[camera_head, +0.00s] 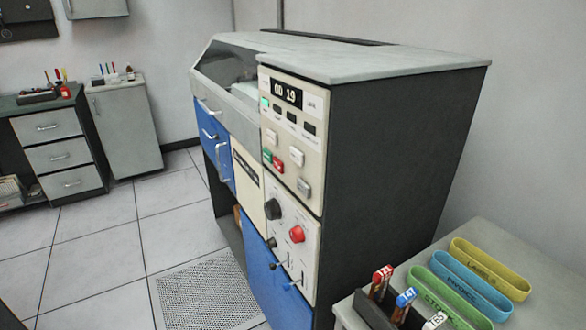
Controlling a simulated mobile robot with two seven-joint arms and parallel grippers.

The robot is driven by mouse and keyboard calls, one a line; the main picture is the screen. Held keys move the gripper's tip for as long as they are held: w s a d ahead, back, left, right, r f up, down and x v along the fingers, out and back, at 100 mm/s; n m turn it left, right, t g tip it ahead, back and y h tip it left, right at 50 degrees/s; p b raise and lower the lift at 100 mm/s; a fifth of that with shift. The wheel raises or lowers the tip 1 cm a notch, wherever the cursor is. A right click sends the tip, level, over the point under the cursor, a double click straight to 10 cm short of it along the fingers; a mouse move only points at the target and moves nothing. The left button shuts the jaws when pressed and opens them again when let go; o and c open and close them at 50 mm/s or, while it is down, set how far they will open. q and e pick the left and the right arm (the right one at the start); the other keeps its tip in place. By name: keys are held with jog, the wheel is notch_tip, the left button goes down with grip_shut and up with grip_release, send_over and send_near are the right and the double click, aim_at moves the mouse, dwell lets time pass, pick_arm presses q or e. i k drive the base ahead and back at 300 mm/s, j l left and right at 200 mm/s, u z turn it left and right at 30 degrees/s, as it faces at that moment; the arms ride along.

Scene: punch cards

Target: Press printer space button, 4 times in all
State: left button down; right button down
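The printer (400,150) is a large dark-sided cabinet with a grey top and a clear-covered left part. Its upper control panel (312,155) faces left and has a display (287,94) that seems to read "OD 19". Below are small dark windows, a white button (296,156), another white button (271,136), a green button (267,155), a red button (278,166) and a grey button (304,187). The labels are too small to read, so I cannot tell which is the space button. Neither of my grippers is in view.
A lower panel (290,232) has a black knob and a red knob. A grey table (490,240) at the lower right holds yellow, blue and green bands and a dark holder (375,312) with numbered items. A perforated floor plate (207,293) lies in front; tiled floor is open to the left.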

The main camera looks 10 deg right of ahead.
aim_at(295, 156)
jog(key=z, duration=0.45)
jog(key=i+j+z, duration=0.2)
jog(key=j+z, duration=0.2)
jog(key=j, duration=0.7)
jog(key=j+z, duration=0.4)
jog(key=j, duration=0.7)
